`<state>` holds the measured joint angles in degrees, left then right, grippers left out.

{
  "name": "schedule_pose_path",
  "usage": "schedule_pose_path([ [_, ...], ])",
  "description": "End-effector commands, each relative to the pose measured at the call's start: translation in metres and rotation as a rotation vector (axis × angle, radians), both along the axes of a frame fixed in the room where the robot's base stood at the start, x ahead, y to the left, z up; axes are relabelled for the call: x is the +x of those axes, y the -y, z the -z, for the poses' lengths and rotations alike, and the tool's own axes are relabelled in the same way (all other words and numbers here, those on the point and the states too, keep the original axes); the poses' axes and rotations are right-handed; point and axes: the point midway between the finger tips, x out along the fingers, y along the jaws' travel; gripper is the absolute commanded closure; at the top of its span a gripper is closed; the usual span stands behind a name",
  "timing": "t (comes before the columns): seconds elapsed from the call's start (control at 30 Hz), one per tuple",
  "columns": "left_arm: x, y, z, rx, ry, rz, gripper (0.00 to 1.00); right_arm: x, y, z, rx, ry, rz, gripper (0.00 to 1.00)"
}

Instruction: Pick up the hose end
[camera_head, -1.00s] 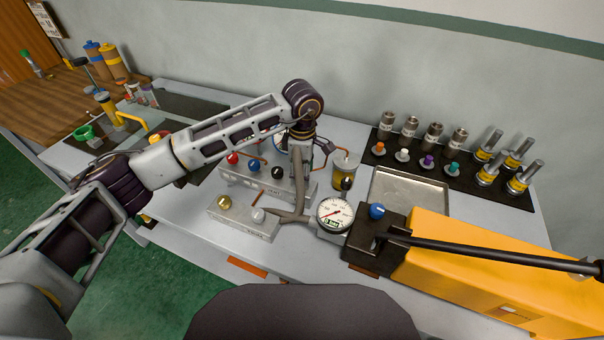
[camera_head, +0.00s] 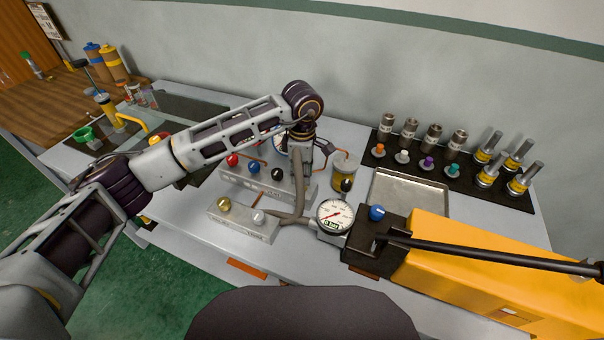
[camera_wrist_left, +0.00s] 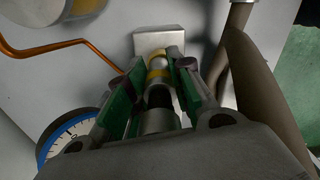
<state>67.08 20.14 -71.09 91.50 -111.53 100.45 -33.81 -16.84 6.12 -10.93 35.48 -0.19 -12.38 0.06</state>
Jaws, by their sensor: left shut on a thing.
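My left gripper (camera_wrist_left: 154,92) is shut on the hose end (camera_wrist_left: 156,74), a metal fitting with a yellow band and a dark section between the green finger pads. In the head view the left gripper (camera_head: 322,150) is largely hidden below its wrist, and the hose end cannot be made out there. The grey-brown hose (camera_head: 299,190) hangs from the gripper area and curves down to the front valve block beside the pressure gauge. A thick length of hose (camera_wrist_left: 247,75) also shows at the right in the left wrist view. My right gripper is out of view.
A small silver block (camera_wrist_left: 160,38) sits just beyond the fingertips. The pressure gauge (camera_head: 335,213), front valve block (camera_head: 238,228), amber cup (camera_head: 345,172) and yellow pump (camera_head: 480,268) crowd the bench. A flat metal tray (camera_head: 410,192) is empty.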

Motion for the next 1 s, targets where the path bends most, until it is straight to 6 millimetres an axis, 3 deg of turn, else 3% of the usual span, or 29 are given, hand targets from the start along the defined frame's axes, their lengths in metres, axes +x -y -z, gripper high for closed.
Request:
schedule_pose_path([
  [0.4,0.001,0.000,-0.038,-0.002,0.004,0.001,1.00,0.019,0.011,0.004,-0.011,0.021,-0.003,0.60],
  [0.7,0.001,0.000,-0.079,-0.002,0.004,0.000,1.00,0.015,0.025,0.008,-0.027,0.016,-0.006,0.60],
  [1.0,0.000,0.000,-0.099,0.000,0.001,0.001,1.00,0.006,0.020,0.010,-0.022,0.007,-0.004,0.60],
])
